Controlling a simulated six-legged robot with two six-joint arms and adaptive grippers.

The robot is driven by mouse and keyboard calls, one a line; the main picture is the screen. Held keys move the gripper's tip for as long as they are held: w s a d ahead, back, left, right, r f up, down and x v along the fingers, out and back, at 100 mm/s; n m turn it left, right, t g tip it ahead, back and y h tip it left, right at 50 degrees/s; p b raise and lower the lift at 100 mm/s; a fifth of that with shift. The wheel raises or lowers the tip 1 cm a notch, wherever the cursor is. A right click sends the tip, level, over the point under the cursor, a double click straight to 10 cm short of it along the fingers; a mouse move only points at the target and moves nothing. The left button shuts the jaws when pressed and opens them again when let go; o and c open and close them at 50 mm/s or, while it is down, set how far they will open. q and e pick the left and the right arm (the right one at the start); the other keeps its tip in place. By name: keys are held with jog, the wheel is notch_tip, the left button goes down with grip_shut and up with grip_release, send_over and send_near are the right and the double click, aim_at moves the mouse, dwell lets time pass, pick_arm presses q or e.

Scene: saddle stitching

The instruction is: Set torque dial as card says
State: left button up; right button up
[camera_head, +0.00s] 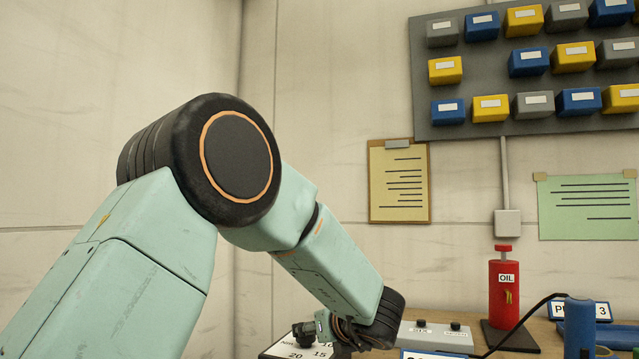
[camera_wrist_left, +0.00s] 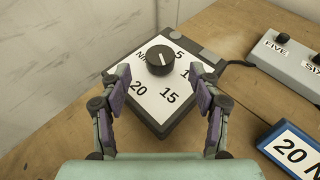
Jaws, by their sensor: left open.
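The torque dial is a black knob (camera_wrist_left: 161,60) with a white pointer line, on a dark box with a white face (camera_wrist_left: 149,100) marked 5, 15, 20 and other partly covered marks. I cannot tell surely which mark the pointer faces. My left gripper (camera_wrist_left: 160,73) is open, one finger on each side of the knob and apart from it. In the head view the dial box (camera_head: 283,347) shows at the bottom, partly hidden by my left arm. A blue-framed card (camera_wrist_left: 291,150) reading "20 N", cut off, lies right of the box. My right gripper is out of view.
A grey switch box (camera_head: 436,335) stands right of the dial. A red oil can (camera_head: 503,290) is farther right, near a blue tool (camera_head: 579,328) with a black cable. A clipboard (camera_head: 399,182), green sheet (camera_head: 587,207) and bin rack (camera_head: 490,75) hang on the wall.

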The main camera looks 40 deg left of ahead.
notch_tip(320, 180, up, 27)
jog(key=p, duration=2.7)
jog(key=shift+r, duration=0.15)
